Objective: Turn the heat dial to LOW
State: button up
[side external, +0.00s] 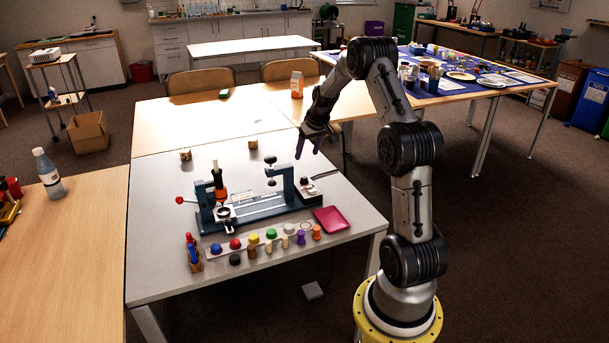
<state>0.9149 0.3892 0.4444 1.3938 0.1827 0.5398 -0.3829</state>
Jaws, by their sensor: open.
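A bench device with a blue-grey base (258,212) stands on the grey table. It carries an upright black and orange tool (218,186) at its left and a grey clamp-like post (272,172) further right. I cannot make out a heat dial or any LOW marking on it; such details are too small here. My gripper (308,150) is open and empty, pointing down above the back right part of the table. It is apart from the device, behind and to the right of it.
A red tray (332,219) lies right of the device. A red-knobbed lever (181,200) sticks out left. Two small brown pots (185,155) (253,144) stand behind. The table's front left is clear.

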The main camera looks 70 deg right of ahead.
aim_at(304, 177)
jog(key=x, duration=0.8)
jog(key=s+d+x, duration=0.1)
jog(key=x, duration=0.4)
jog(key=shift+s+f, duration=0.1)
jog(key=shift+f, duration=0.05)
grip_shut()
